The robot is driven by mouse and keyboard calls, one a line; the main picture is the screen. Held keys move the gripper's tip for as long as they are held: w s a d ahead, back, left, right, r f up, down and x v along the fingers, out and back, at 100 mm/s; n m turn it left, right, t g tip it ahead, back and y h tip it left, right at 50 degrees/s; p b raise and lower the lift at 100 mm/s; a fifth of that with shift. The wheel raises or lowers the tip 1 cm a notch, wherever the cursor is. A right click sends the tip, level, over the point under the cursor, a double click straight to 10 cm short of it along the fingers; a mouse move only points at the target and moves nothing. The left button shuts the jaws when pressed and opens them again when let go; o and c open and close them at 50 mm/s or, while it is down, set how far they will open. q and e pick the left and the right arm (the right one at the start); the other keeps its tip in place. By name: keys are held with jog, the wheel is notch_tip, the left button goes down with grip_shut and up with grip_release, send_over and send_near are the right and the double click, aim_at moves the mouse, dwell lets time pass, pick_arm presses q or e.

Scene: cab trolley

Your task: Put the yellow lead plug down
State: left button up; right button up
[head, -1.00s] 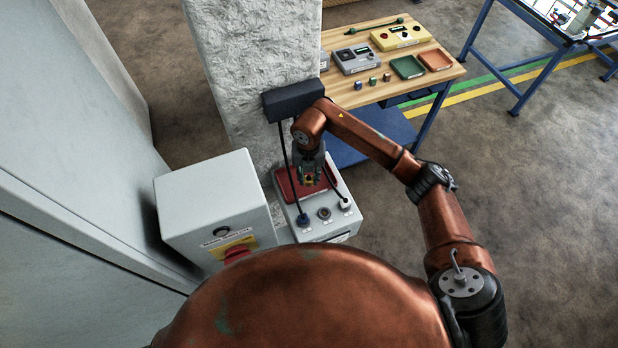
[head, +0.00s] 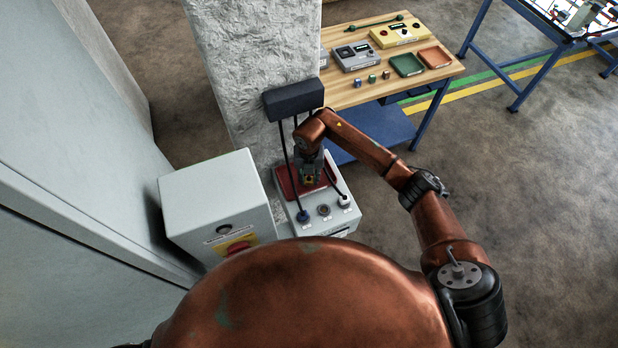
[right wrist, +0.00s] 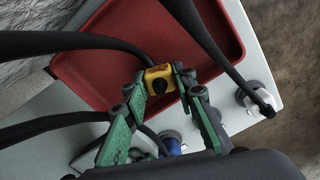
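The yellow lead plug (right wrist: 161,80) lies between the fingertips of my right gripper (right wrist: 160,85), which look closed on both its sides. Its black cable runs off to the upper left in the right wrist view. The plug is over the red tray (right wrist: 95,75); I cannot tell whether it touches the tray floor. In the head view my right gripper (head: 310,178) points down over the red tray (head: 287,184) on the grey box (head: 341,222), the plug small at its tips. My left gripper is not in view.
A blue plug (head: 303,216) and a pale grey plug (head: 346,202) stand at the box's front, with a round dark fitting (head: 323,210) between them. Black cables hang from a dark block (head: 293,101) on the pillar. A grey switch cabinet (head: 215,205) stands at left.

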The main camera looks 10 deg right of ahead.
aim_at(309, 179)
jog(key=o, duration=0.4)
jog(key=shift+c, duration=0.2)
jog(key=shift+r, duration=0.1)
notch_tip(309, 179, up, 8)
jog(key=p, duration=0.4)
jog(key=shift+p, duration=0.4)
